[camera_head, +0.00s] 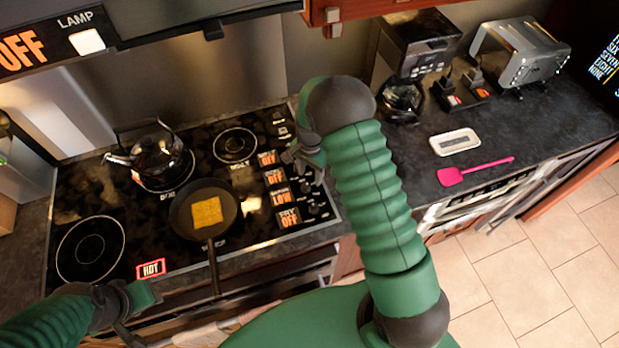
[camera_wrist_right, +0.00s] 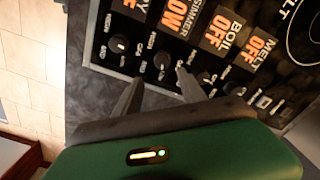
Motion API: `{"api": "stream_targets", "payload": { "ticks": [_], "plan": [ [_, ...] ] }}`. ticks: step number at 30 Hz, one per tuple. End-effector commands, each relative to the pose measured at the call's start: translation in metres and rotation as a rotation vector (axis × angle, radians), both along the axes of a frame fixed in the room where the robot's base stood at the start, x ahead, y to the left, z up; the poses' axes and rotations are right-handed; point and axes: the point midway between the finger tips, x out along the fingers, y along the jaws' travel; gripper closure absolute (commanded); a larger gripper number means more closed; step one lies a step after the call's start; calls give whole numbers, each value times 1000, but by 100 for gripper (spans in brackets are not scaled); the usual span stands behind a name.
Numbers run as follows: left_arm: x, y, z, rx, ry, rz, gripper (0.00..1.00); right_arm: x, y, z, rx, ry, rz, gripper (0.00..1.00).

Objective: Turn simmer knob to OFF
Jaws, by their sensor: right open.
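The simmer knob (camera_head: 306,188) is a small black knob on the right side of the cooktop, beside the orange SIMMER LOW display (camera_head: 281,196). In the right wrist view the simmer knob (camera_wrist_right: 162,61) and its LOW display (camera_wrist_right: 178,14) show just beyond the fingertips. My right gripper (camera_head: 301,158) is over the knob panel; in its wrist view (camera_wrist_right: 159,77) the two fingers are apart, with the simmer knob lined up between them. Contact is not visible. My left gripper (camera_head: 137,300) is at the cooktop's front left edge; its finger opening is unclear.
The fry knob (camera_wrist_right: 119,43) and boil knob (camera_wrist_right: 205,78) flank the simmer knob. A pan (camera_head: 187,222) with a yellow square slice and a kettle (camera_head: 157,152) stand on the cooktop (camera_head: 140,235). A pink spatula (camera_head: 472,171) and white dish (camera_head: 455,141) lie on the right counter.

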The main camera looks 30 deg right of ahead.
Motion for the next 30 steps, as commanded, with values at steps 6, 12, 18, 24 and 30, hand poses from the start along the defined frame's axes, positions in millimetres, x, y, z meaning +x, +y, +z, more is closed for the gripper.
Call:
{"api": "stream_targets", "payload": {
  "ticks": [6,12,18,24,30],
  "plan": [
    [0,0,12,0,0,1,64,-2,7,-37,-5,-1,4,52],
    [0,0,13,0,0,2,64,-2,4,-49,-2,-3,4,52],
    [0,0,13,0,0,1,64,0,-1,-52,2,0,3,56],
    [0,0,13,0,0,1,64,-1,0,-51,1,-2,3,82],
    [0,0,13,0,0,1,64,-1,3,-49,-4,-4,3,100]
  ]
}}
